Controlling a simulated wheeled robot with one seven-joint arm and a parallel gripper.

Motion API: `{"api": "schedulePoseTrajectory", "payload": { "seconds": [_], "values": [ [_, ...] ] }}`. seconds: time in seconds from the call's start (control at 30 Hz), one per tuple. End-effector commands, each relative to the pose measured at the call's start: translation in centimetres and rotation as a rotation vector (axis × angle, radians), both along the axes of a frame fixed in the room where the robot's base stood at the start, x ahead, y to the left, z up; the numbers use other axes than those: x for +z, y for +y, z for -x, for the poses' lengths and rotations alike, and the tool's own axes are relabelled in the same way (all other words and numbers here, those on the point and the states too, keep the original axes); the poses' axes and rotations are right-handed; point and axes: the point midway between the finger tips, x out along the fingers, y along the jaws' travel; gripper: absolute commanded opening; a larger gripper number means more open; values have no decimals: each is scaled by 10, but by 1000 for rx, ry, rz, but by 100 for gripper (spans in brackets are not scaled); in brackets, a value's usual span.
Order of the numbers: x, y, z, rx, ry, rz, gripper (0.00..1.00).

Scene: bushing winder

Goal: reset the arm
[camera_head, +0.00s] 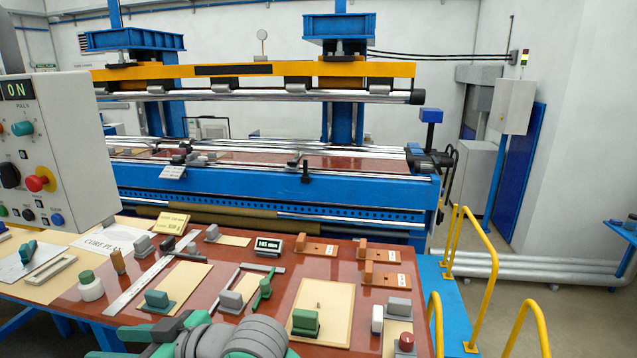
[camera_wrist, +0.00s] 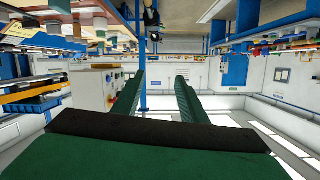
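My gripper (camera_wrist: 162,80) shows in the wrist view as two dark green, ridged fingers standing apart. I see nothing between them, only the far room. The wrist picture appears upside down, with the table items along its top edge. In the head view, grey and green links of my arm show at the bottom edge, in front of the near side of the table. I cannot make out the fingertips there.
A red-brown table (camera_head: 285,264) holds many small blocks, boards and tools. A control box (camera_head: 55,150) reading ON stands at left. A blue winding machine (camera_head: 270,185) lies behind the table. Yellow rails (camera_head: 485,245) stand at right, with open floor beyond.

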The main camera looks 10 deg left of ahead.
Motion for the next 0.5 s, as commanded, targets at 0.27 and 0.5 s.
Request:
{"api": "schedulePoseTrajectory", "payload": {
  "seconds": [0.27,0.5],
  "values": [
    [12,-9,-31,-175,88,-302,39],
    [-2,-39,-62,-371,157,-504,39]
  ]
}}
